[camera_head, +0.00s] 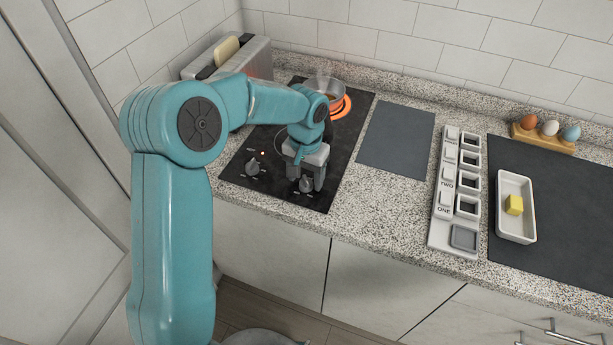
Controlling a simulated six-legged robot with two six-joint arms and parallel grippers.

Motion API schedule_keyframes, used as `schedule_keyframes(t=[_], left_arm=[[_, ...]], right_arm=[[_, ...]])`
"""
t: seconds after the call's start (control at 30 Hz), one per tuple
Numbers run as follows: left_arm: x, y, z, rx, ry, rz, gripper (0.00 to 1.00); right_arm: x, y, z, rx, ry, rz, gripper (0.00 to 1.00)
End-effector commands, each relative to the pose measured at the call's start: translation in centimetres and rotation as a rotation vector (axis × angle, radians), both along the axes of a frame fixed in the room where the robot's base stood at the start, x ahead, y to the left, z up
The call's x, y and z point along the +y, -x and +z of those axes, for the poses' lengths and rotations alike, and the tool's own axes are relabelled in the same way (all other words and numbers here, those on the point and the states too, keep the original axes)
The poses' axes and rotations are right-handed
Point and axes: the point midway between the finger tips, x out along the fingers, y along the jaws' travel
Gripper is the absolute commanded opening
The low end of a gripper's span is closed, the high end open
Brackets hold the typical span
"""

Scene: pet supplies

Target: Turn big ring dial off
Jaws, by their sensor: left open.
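A black cooktop (235,168) is set in the speckled counter. Its big ring (342,107) glows orange at the back right, partly under a metal pan (325,88). Two dark dials sit near the cooktop's front: a left dial (253,167) with a small red light above it, and a right dial (306,184). My left gripper (305,179) is open and points down over the right dial, with its fingers on either side of it. Whether the fingers touch the dial cannot be told. My right gripper is not in view.
A toaster (262,58) with bread stands behind the cooktop. A grey mat (396,138), a white panel of labelled square slots (440,232), a white dish (516,232) with a yellow block, and an egg holder (541,139) lie to the right.

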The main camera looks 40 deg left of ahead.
Motion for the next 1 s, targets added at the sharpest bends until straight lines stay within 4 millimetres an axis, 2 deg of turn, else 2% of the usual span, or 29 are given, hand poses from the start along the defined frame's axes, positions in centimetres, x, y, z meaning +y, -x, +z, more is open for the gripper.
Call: schedule_keyframes(t=[0.13,0.4,0.57,0.6,1.0], left_arm=[[-0.05,-0.09,-0.96,0.000,0.000,0.000,0.62],[-0.04,-0.19,-1.10,-0.001,0.000,0.000,0.62],[-0.03,-0.17,-1.07,-0.001,0.000,0.000,0.10],[-0.03,-0.16,-1.06,-0.001,0.000,0.000,0.06],[-0.02,-0.17,-1.19,-0.001,0.000,0.072,0.06]], right_arm=[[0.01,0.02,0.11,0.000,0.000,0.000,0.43],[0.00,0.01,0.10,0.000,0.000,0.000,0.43],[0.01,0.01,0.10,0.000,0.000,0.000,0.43],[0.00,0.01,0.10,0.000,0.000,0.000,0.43],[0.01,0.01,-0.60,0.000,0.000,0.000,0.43]])
